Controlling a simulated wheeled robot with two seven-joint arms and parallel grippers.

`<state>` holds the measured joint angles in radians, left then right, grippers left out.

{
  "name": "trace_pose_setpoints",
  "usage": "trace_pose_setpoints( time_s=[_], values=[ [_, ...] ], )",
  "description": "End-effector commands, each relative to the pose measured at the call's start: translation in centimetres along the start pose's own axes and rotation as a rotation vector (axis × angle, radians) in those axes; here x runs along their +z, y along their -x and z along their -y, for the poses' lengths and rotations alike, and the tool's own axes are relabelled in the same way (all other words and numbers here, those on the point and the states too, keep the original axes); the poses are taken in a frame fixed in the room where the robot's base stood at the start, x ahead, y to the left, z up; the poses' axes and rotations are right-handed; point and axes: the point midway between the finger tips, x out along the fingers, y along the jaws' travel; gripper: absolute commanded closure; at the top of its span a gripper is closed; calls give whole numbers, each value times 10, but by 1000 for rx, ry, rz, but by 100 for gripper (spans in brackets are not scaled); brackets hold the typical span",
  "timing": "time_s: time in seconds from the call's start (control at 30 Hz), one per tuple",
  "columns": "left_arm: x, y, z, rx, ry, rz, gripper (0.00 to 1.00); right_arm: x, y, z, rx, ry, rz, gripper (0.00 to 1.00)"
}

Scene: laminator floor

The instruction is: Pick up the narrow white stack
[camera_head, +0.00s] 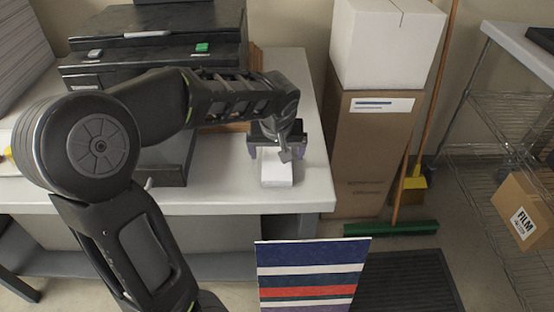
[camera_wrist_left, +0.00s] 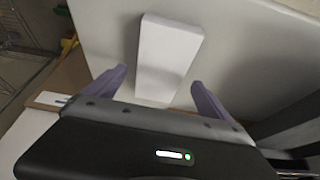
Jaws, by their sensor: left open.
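The narrow white stack (camera_head: 276,170) lies on the white table (camera_head: 310,190) near its right end. It also shows in the left wrist view (camera_wrist_left: 168,58), where its near end reaches between the two purple fingers. My left gripper (camera_head: 276,152) is right over the far part of the stack, with its fingers spread to either side. In the left wrist view the left gripper (camera_wrist_left: 158,90) is open, with a gap beside the stack at each finger. The gripper hides the far end of the stack in the head view. My right gripper does not show.
A black laminator (camera_head: 160,35) stands at the back left of the table. A cardboard box (camera_head: 365,150) with a white box (camera_head: 385,45) on top stands right of the table. A striped board (camera_head: 310,275) is in front. A green broom (camera_head: 390,229) and wire shelf (camera_head: 500,150) are farther right.

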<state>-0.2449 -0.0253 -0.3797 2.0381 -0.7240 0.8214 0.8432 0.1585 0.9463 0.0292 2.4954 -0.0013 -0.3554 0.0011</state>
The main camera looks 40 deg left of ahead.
Motion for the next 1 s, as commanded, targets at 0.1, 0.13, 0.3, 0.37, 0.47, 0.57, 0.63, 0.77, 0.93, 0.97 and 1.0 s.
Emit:
trace_pose_setpoints(
  time_s=[0.1,0.13,0.3,0.37,0.47,0.57,0.63,0.77,0.93,0.97,1.0],
  values=[
    [0,-17,0,-3,0,3,6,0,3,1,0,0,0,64],
    [0,-20,0,-2,0,2,6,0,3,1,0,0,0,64],
    [0,-25,0,0,1,0,6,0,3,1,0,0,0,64],
    [0,-25,0,0,1,0,6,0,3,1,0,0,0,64],
    [0,-25,0,0,1,0,6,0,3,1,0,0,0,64],
    [0,-25,0,0,1,0,6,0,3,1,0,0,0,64],
    [0,-25,0,0,1,0,6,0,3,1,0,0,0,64],
    [0,-25,0,0,1,0,6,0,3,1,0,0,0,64],
    [0,-25,0,0,1,0,17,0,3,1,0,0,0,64],
    [0,-25,0,0,1,0,19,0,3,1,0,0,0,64],
    [0,-25,0,0,1,0,23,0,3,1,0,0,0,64]
  ],
)
